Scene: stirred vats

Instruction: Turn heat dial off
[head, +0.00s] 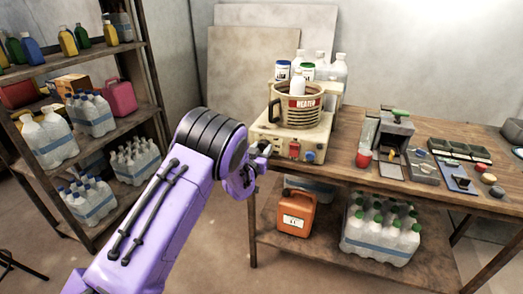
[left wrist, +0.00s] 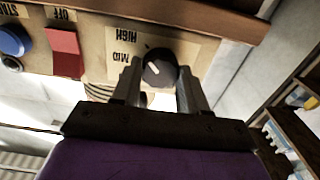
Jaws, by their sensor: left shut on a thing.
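The heat dial (left wrist: 160,68) is a round black knob with a white pointer mark. It sits on the heater's front panel (left wrist: 95,45), which appears upside down in the left wrist view. Labels reading MID and HIGH lie beside it; the pointer slants toward the upper left, roughly to their side. My left gripper (left wrist: 157,85) is shut on the dial, one finger on each side. In the head view my left gripper (head: 259,158) reaches the left front of the cream heater base (head: 266,124), largely hiding the dial. My right gripper is in neither view.
A red switch (left wrist: 65,52) and a blue button (left wrist: 12,40) share the panel. An orange jug (head: 296,213) is below.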

